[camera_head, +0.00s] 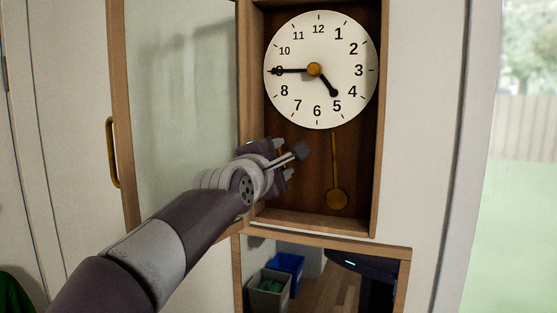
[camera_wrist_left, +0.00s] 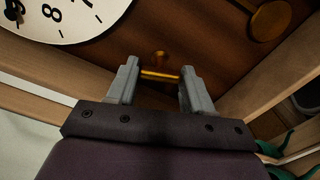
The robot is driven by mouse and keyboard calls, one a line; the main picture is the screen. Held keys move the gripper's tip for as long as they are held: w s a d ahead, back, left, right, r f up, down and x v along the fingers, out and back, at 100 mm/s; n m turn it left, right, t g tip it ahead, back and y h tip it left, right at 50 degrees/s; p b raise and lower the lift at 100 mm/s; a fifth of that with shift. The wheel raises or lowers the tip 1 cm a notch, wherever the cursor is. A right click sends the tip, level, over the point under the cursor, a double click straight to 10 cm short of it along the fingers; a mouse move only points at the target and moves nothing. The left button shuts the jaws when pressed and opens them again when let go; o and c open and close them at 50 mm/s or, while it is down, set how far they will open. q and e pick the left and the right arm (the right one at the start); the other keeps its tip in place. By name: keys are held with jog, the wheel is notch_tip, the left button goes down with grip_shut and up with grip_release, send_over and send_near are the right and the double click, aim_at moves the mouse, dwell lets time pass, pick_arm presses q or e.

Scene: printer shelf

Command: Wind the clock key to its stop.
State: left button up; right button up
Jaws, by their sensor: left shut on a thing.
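The clock has a white dial (camera_head: 320,110) with black hands, in a wooden case (camera_head: 376,150). A brass pendulum (camera_head: 337,199) hangs below the dial; its bob also shows in the wrist view (camera_wrist_left: 270,20). The brass clock key (camera_wrist_left: 160,75) sits at the back panel below the dial, its crossbar lying level between the fingertips in the wrist view. My left gripper (camera_wrist_left: 159,72) is shut on the key's crossbar. In the head view my left gripper (camera_head: 286,158) reaches into the case left of the pendulum and largely hides the key. My right gripper is not in view.
The glass door (camera_head: 185,110) of the case stands open on the left, with a brass handle (camera_head: 112,152). The case's bottom ledge (camera_head: 310,222) lies below my gripper. A lower wooden-framed opening (camera_head: 330,243) shows a blue bin (camera_head: 288,263) and a grey bin (camera_head: 268,292).

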pick_arm(q)
jog(key=shift+f, duration=0.1)
jog(key=o, duration=0.8)
jog(key=shift+c, duration=0.2)
jog(key=b+v, duration=0.5)
jog(key=v, duration=0.7)
jog(key=shift+s, duration=0.35)
jog(key=shift+a, duration=0.1)
jog(key=shift+c, duration=0.3)
